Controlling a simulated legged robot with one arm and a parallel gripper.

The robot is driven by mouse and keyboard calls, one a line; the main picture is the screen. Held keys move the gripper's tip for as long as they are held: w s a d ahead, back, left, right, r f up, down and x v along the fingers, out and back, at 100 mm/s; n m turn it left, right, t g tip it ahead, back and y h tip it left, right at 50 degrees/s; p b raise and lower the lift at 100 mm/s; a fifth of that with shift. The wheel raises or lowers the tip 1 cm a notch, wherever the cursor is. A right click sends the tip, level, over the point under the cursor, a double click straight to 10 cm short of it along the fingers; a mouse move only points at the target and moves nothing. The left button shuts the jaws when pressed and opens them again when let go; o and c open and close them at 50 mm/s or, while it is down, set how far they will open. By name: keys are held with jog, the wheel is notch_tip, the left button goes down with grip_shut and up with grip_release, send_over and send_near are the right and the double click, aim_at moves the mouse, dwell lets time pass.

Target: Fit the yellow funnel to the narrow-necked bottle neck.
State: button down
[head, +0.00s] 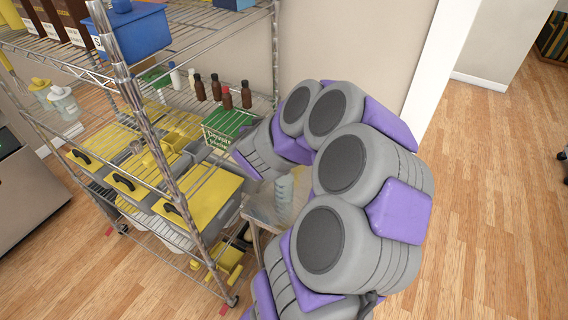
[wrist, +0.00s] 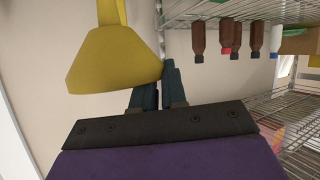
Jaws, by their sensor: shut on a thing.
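The yellow funnel (wrist: 113,62) is in the upper left of the wrist view, which appears upside down. Its wide rim faces my gripper and its narrow end points to the top of the picture. My gripper (wrist: 160,82) is shut on the funnel's rim at its right edge. A pale, clear bottle (head: 284,198) stands on a small table in the head view, partly hidden behind my arm. Its neck is not clear to see, and I cannot tell whether it is the narrow-necked one. The funnel and gripper are hidden in the head view.
A wire shelf (head: 140,95) fills the left, with yellow-lidded bins (head: 200,195), a blue bin (head: 132,30) and several brown bottles (head: 246,94). The small table (head: 262,216) stands close beside the shelf. Wooden floor (head: 490,200) is clear at the right.

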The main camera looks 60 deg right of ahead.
jog(key=shift+s+d+m+g+h, duration=0.3)
jog(key=shift+s+d, duration=0.15)
jog(key=shift+s, duration=0.3)
jog(key=shift+f, duration=0.2)
jog(key=shift+w+a+f+m+g, duration=0.1)
jog(key=shift+w+f+m+g, duration=0.15)
jog(key=shift+f, duration=0.4)
jog(key=shift+f+m+g+p, duration=0.5)
jog(key=shift+f+m+g, duration=0.3)
jog(key=shift+f, duration=0.9)
jog(key=shift+a+p, duration=0.15)
jog(key=shift+p, duration=0.35)
jog(key=shift+f, duration=0.1)
jog(key=shift+f+b, duration=1.2)
jog(key=shift+f, duration=0.2)
jog(key=shift+f, duration=0.1)
